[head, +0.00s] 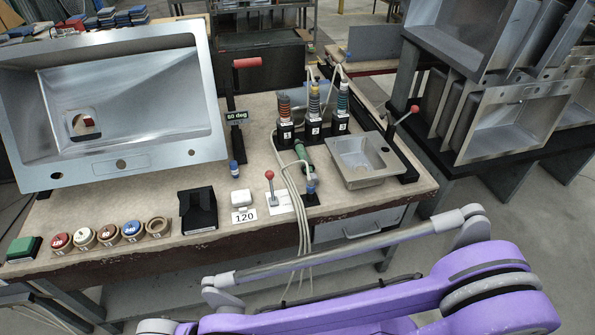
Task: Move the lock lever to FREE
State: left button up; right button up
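Several levers show in the head view, and no LOCK or FREE lettering is legible, so I cannot tell for certain which is the lock lever. A small upright lever with a red ball (269,175) stands on a white plate (281,203) near the bench's front edge. A taller lever with a red grip (247,63) rises behind it beside an "80 deg" display (238,116). A third lever with a red ball (414,108) leans to the right beside a small grey sink (366,161). Neither gripper is in view.
A large steel sink (130,160) stands tilted at the bench's left. Cables (294,200) hang over the edge. My purple arm crosses the lower right.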

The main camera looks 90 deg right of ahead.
aim_at(270, 174)
jog(key=z, duration=2.95)
jog(key=i+j+u, duration=0.15)
jog(key=i+u, duration=0.15)
jog(key=i, duration=0.85)
